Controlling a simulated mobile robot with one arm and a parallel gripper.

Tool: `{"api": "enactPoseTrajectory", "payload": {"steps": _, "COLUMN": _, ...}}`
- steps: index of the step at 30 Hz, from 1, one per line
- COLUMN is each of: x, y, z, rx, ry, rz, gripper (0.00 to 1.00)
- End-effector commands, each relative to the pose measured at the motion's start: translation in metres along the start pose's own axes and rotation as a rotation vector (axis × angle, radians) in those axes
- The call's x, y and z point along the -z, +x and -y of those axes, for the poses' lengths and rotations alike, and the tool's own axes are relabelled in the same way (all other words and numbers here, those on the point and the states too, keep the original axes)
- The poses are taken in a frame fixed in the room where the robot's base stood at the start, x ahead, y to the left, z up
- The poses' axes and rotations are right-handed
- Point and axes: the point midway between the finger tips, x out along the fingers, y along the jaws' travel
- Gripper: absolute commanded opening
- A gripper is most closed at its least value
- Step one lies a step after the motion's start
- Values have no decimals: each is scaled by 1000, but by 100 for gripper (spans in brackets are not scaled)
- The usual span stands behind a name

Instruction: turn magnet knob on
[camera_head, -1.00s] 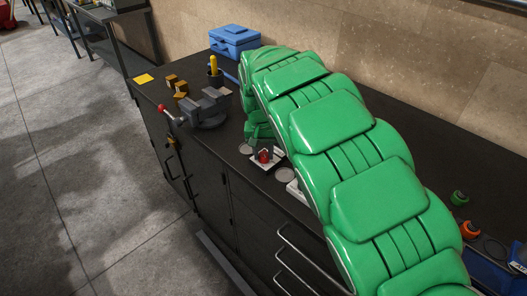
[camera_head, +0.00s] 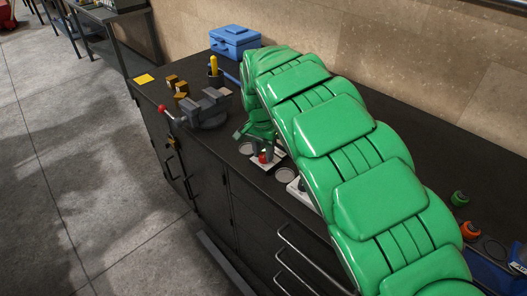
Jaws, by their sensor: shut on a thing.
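A small red knob (camera_head: 264,157) sits on a pale plate (camera_head: 258,166) on the dark bench top, near its front edge. I take it for the magnet knob. My green arm arches over the bench from the lower right, and its end comes down at the knob. My gripper (camera_head: 265,148) shows only as small dark fingers right above and around the knob. It is shut on the knob. The fingertips are small and partly hidden, so the knob's turn angle cannot be read.
A grey vise (camera_head: 205,107) with a red-tipped handle stands left of the knob. Behind are a blue toolbox (camera_head: 235,40), wooden blocks (camera_head: 181,88) and a yellow-handled tool (camera_head: 213,66). A second pale plate (camera_head: 299,188) lies close by, partly behind my arm.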

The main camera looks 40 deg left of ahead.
Motion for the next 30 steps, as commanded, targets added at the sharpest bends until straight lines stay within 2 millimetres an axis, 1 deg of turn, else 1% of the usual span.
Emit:
{"api": "enactPoseTrajectory", "payload": {"steps": 10, "x": 0, "y": 1, "z": 0, "rx": -1, "ry": 1, "rz": 0, "gripper": 6}}
{"api": "enactPoseTrajectory", "payload": {"steps": 11, "x": 0, "y": 1, "z": 0, "rx": -1, "ry": 1, "rz": 0, "gripper": 39}}
{"api": "enactPoseTrajectory", "payload": {"steps": 15, "x": 0, "y": 0, "z": 0, "rx": -1, "ry": 1, "rz": 0, "gripper": 61}}
{"api": "enactPoseTrajectory", "payload": {"steps": 25, "x": 0, "y": -1, "z": 0, "rx": 0, "ry": 1, "rz": 0, "gripper": 62}}
{"api": "enactPoseTrajectory", "payload": {"steps": 30, "x": 0, "y": -10, "z": 0, "rx": -1, "ry": 1, "rz": 0, "gripper": 62}}
